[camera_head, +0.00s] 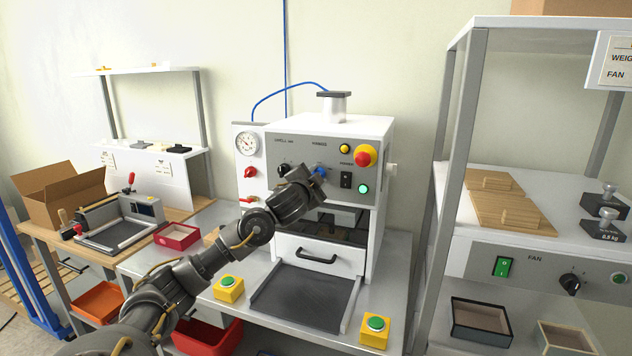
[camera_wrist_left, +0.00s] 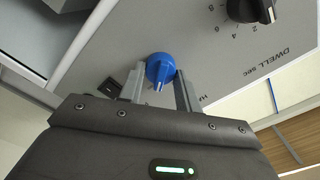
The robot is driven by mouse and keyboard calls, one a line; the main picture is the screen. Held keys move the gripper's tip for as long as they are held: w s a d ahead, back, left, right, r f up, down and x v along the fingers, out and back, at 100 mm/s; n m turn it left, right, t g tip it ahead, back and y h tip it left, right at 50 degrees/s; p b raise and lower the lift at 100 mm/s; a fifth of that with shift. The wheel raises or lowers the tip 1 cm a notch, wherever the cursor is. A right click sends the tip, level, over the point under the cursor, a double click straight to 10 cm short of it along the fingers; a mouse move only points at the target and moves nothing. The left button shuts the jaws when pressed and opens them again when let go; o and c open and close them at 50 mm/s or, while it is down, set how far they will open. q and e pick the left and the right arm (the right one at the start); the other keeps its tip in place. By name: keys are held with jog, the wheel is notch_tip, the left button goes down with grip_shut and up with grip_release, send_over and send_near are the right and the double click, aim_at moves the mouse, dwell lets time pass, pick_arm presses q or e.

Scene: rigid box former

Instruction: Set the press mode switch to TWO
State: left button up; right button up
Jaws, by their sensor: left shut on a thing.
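The press (camera_head: 335,150) stands on the bench in the middle of the head view. Its blue rotary switch (camera_head: 321,172) is on the upper front panel, right of the black dwell knob (camera_head: 284,170). In the wrist view the blue switch (camera_wrist_left: 158,66) sits between the two fingers of my left gripper (camera_wrist_left: 160,80), which is shut on it. Its white pointer line faces the gripper body. The gripper hides the labels around the switch, so its setting cannot be read. My left gripper (camera_head: 314,174) reaches the panel from lower left. My right gripper is not in view.
A gauge (camera_head: 247,142) and red knob (camera_head: 250,172) are at left. Yellow button boxes (camera_head: 228,290) (camera_head: 375,331) flank the press tray.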

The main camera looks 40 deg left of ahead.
pick_arm(q)
jog(key=shift+m, duration=0.5)
dwell(0.3)
jog(key=o, duration=0.9)
jog(key=shift+o, duration=0.2)
jog(key=b+v, duration=0.1)
jog(key=v, duration=0.9)
jog(key=shift+s+d, duration=0.2)
jog(key=shift+s, duration=0.15)
